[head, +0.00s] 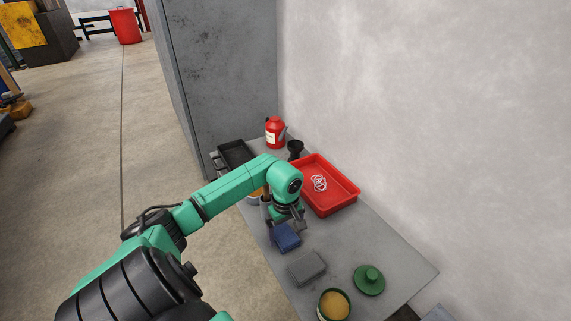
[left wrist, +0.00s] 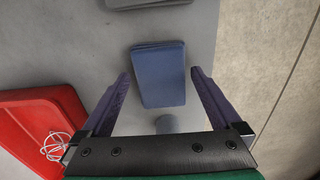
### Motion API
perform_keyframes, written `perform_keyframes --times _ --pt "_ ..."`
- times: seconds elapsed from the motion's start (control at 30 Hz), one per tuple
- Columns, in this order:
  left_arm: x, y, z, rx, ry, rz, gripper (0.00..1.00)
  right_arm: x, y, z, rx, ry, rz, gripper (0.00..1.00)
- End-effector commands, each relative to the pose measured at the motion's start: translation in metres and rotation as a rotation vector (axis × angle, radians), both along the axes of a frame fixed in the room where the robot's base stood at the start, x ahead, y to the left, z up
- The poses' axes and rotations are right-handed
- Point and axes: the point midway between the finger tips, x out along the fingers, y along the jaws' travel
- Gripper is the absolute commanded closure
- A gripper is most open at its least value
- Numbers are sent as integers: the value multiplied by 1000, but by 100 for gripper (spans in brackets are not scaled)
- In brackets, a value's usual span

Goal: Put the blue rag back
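The blue rag (head: 287,238) is a folded, flat block on the grey table, near its left edge in the head view. In the left wrist view the blue rag (left wrist: 158,85) lies between the two fingers. My left gripper (head: 288,222) points down at the rag, and in the left wrist view (left wrist: 160,74) its fingers are spread on either side with narrow gaps showing. I cannot tell how far the fingertips are above the table. My right gripper is in neither view.
A grey folded block (head: 307,268), a green lid (head: 369,280) and an open can (head: 334,304) stand nearer. A red tray (head: 346,192) with white links is right of the gripper.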

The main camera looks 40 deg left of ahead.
Motion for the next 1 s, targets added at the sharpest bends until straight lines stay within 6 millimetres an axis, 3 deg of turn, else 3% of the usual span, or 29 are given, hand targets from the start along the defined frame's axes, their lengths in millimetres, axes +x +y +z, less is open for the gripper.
perform_keyframes --times 0.4,0.53,0.6,0.8,1.0 --pt "0 0 5 1 0 -1 0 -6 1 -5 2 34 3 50" --pt "1 1 36 5 -2 -1 0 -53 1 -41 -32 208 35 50" --pt "1 2 63 6 -4 -1 0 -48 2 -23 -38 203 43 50" --pt "1 1 110 3 -2 -1 0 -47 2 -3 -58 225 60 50" --pt "0 0 123 0 0 0 0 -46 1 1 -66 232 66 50"
